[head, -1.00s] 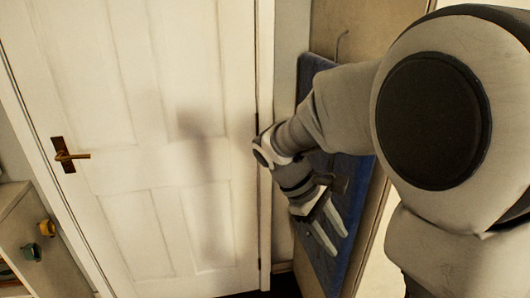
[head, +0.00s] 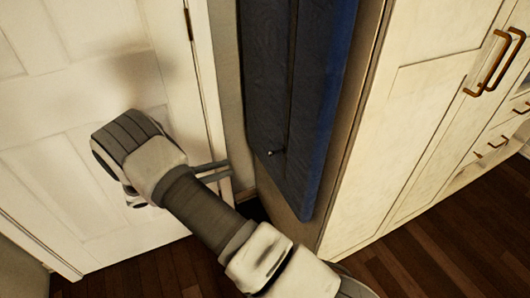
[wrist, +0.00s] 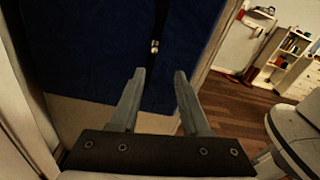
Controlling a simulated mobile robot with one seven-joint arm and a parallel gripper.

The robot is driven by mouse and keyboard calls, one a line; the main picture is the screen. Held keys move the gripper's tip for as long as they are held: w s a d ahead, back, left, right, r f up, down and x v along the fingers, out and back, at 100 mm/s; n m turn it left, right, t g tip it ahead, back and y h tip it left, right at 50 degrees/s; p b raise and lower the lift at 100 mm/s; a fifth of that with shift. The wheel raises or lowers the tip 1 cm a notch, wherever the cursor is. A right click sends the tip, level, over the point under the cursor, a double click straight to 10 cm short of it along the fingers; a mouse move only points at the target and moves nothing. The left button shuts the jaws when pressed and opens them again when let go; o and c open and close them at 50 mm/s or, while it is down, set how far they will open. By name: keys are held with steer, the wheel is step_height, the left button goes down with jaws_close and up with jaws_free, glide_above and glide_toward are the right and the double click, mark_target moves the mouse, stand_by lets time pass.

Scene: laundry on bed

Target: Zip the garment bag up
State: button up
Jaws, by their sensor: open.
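The dark blue garment bag (head: 268,70) hangs against the side of the wardrobe. A dark zip line runs down its front to a small metallic zip pull (head: 275,152) near the lower end. The bag (wrist: 90,60) and the pull (wrist: 154,46) also show in the wrist view, with a black strip above the pull. My gripper (wrist: 160,73) is open and empty, its two fingers pointing toward the bag. The pull appears just beyond the fingertips, roughly centred between them, and is not held. In the head view my gripper (head: 229,170) is left of the bag's lower part.
A white panelled door (head: 70,110) is close on the left, behind my arm. The cream wardrobe (head: 425,100) with brass handles stands right of the bag. Dark wooden floor (head: 440,240) lies below. Shelves (wrist: 290,45) stand far off in the wrist view.

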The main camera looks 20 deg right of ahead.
mark_target(274, 153)
steer(key=shift+n, duration=0.3)
steer(key=d+b, duration=0.1)
steer(key=d, duration=0.4)
steer(key=w+d+b, duration=0.1)
steer(key=d, duration=0.5)
steer(key=d+f+b, duration=0.1)
steer(key=d, duration=0.5)
steer(key=shift+w+f, duration=0.1)
steer(key=shift+w, duration=0.05)
steer(key=shift+a, duration=0.1)
jaws_close()
stand_by(0.5)
